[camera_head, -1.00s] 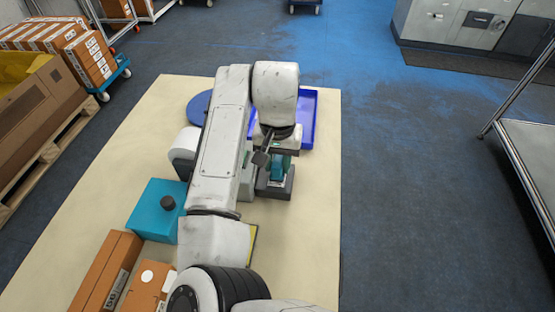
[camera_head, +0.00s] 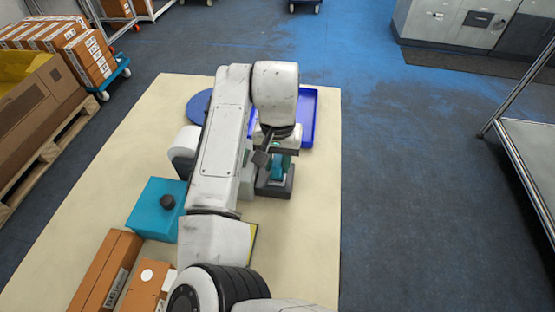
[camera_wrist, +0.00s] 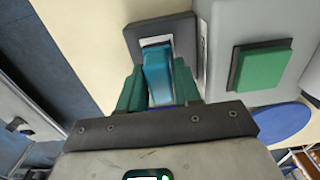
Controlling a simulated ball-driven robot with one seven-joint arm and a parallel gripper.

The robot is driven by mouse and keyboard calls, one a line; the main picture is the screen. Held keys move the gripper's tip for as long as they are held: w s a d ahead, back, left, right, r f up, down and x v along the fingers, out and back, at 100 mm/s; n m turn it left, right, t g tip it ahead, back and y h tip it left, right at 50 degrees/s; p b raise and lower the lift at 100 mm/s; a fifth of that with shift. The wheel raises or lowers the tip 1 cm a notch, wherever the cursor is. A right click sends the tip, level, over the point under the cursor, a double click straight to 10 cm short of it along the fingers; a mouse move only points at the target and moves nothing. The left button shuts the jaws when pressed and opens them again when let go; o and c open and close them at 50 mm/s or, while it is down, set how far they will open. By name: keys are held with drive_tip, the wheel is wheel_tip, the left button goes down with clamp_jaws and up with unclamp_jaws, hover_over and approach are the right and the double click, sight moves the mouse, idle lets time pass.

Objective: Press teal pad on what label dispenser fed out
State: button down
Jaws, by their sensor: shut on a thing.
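The teal pad (camera_wrist: 157,76) is a blue-teal block between the green fingers of my gripper (camera_wrist: 158,92), which is shut on it. In the head view the pad (camera_head: 277,172) shows below my wrist. The pad's far end is over a dark grey tray (camera_wrist: 147,37), and a white label-like patch (camera_wrist: 168,41) shows around that end. I cannot tell whether pad and patch touch. The grey label dispenser (camera_wrist: 225,20) stands beside the tray, with a raised green square (camera_wrist: 263,67) on it. In the head view my arm hides most of the dispenser.
A blue tray (camera_head: 309,115) and a blue disc (camera_head: 198,107) lie beyond my arm on the cream table (camera_head: 318,230). A teal box with a black knob (camera_head: 153,213) and brown cartons (camera_head: 105,270) stand at the left. The table's right strip is clear.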

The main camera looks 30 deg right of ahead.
sight(277, 160)
drive_tip(key=shift+f, duration=0.55)
drive_tip(key=shift+s+f, duration=0.1)
drive_tip(key=shift+f, duration=0.15)
idle(1.9)
drive_tip(key=shift+r, duration=0.1)
drive_tip(key=shift+r+p, duration=3.5)
drive_tip(key=shift+r, duration=0.05)
